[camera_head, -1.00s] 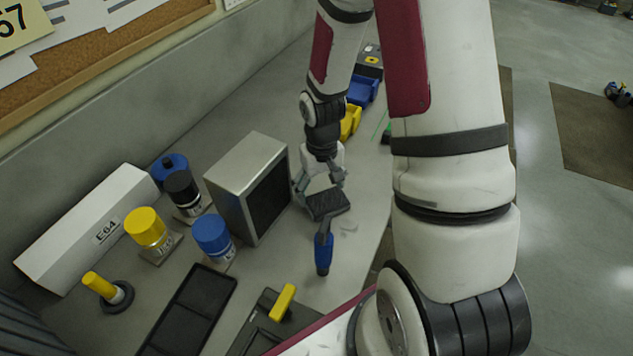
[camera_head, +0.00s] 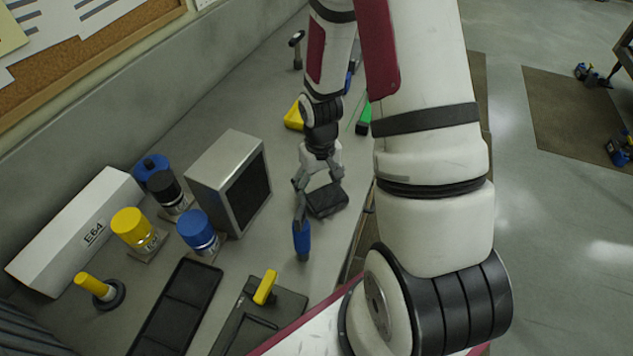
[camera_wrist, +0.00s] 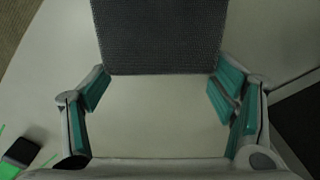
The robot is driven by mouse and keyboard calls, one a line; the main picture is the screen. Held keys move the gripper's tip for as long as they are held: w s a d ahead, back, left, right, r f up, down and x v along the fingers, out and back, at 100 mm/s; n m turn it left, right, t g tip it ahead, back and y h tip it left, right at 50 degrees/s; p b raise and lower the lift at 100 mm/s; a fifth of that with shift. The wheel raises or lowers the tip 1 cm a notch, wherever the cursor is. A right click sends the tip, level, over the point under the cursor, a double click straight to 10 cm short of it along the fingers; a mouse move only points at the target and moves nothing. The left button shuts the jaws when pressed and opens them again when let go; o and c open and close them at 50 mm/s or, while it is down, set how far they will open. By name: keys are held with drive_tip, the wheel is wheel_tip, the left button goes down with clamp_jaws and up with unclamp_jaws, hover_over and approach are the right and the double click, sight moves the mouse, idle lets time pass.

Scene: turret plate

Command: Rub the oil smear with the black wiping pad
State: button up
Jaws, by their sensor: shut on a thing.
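The black wiping pad (camera_head: 328,201) is a dark, flat, textured block low over the grey bench. It also fills the top middle of the wrist view (camera_wrist: 160,35). My gripper (camera_head: 318,186) is shut on it, with the teal finger pads at its two sides in the wrist view (camera_wrist: 160,80). I cannot tell whether the pad touches the bench. I cannot make out the oil smear in either current view; the pad or my arm may hide it.
A metal box with a dark front (camera_head: 228,180) stands further left, near blue (camera_head: 197,230) and yellow (camera_head: 132,228) capped containers. A black tray (camera_head: 175,310) lies in front. The bench edge is close right of the pad.

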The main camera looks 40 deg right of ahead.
sight(331, 196)
drive_tip(key=shift+s+d+f+p, duration=0.1)
drive_tip(key=shift+s+d+p, duration=0.35)
drive_tip(key=shift+s, duration=0.35)
drive_tip(key=shift+s+d+p, duration=0.35)
drive_tip(key=shift+s+d, duration=0.2)
drive_tip(key=shift+s, duration=0.2)
drive_tip(key=shift+s+a+f+p, duration=0.1)
drive_tip(key=shift+s+a+p, duration=0.2)
drive_tip(key=shift+s+a, duration=0.45)
drive_tip(key=shift+w+a+r+b, duration=0.1)
drive_tip(key=shift+w+a+b, duration=0.2)
drive_tip(key=shift+w+a, duration=0.65)
drive_tip(key=shift+w+a+r+b, duration=0.1)
drive_tip(key=shift+w+a+b, duration=0.35)
drive_tip(key=shift+w, duration=0.95)
drive_tip(key=shift+w+a+b, duration=0.2)
drive_tip(key=shift+w+a, duration=0.65)
drive_tip(key=shift+w, duration=0.3)
drive_tip(key=shift+w+a+f+b, duration=0.1)
drive_tip(key=shift+w+a+b, duration=0.2)
drive_tip(key=shift+w+a, duration=0.35)
drive_tip(key=shift+w+a+f+b, duration=0.1)
drive_tip(key=shift+w+a+b, duration=0.25)
drive_tip(key=shift+w, duration=0.55)
drive_tip(key=shift+r, duration=0.1)
drive_tip(key=shift+r+p, duration=1.2)
drive_tip(key=shift+r, duration=1.75)
drive_tip(key=shift+r, duration=0.1)
